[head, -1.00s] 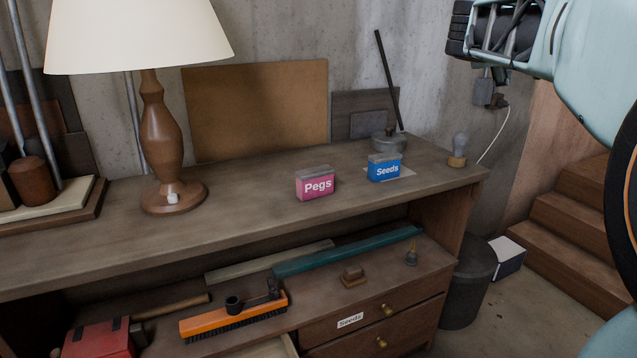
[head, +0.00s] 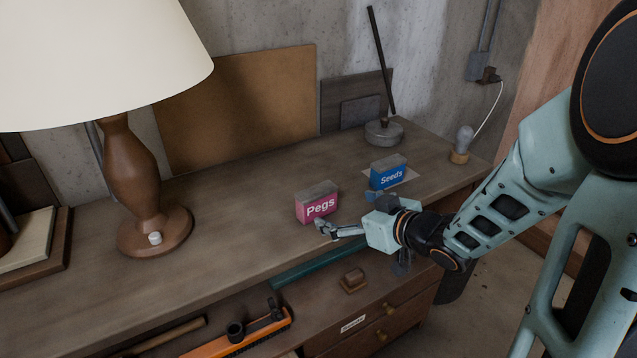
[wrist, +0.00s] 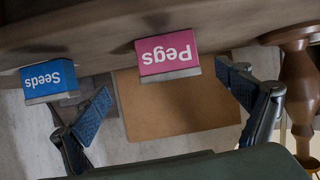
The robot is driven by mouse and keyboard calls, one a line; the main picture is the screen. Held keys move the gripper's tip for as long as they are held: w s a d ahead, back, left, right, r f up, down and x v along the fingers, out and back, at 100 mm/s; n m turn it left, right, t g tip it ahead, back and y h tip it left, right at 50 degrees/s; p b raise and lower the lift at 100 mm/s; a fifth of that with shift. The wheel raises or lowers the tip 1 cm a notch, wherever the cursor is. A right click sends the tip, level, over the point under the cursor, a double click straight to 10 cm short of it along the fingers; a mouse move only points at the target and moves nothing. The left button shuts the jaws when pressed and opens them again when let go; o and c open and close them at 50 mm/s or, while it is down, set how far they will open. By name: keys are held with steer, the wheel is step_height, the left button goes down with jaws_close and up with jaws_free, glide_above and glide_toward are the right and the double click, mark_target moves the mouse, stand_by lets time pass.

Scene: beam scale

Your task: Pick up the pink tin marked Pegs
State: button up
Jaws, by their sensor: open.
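The pink tin marked Pegs (head: 317,204) stands upright on the workbench top (head: 240,210), near its front edge. In the wrist view the Pegs tin (wrist: 167,54) appears upside down, ahead of and between the two fingers. My gripper (head: 345,212) is open and empty, in front of the tin and a little to its right in the head view. Its fingers (wrist: 165,108) are spread wide, and the tin seems to lie beyond their tips. Whether a finger touches the tin cannot be told.
The blue Seeds tin (head: 389,173) stands to the right on a pale sheet, and near the left finger in the wrist view (wrist: 49,80). A lamp (head: 135,180) stands left. A bulb (head: 463,145) and a round grey weight (head: 384,133) are behind. Bench between lamp and Pegs is clear.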

mark_target(321, 200)
steer(key=shift+a+m, duration=0.4)
steer(key=shift+a, duration=0.2)
steer(key=x, duration=0.4)
steer(key=shift+w+a+f+b, duration=0.1)
steer(key=shift+w+a+b, duration=0.1)
steer(key=shift+b, duration=0.1)
steer(key=shift+r+x, duration=0.1)
steer(key=shift+x, duration=1.25)
steer(key=shift+r+x, duration=0.15)
steer(key=shift+x, duration=1.2)
steer(key=shift+a, duration=0.1)
steer(key=shift+c, duration=0.7)
steer(key=c, duration=1.2)
steer(key=shift+r, duration=0.2)
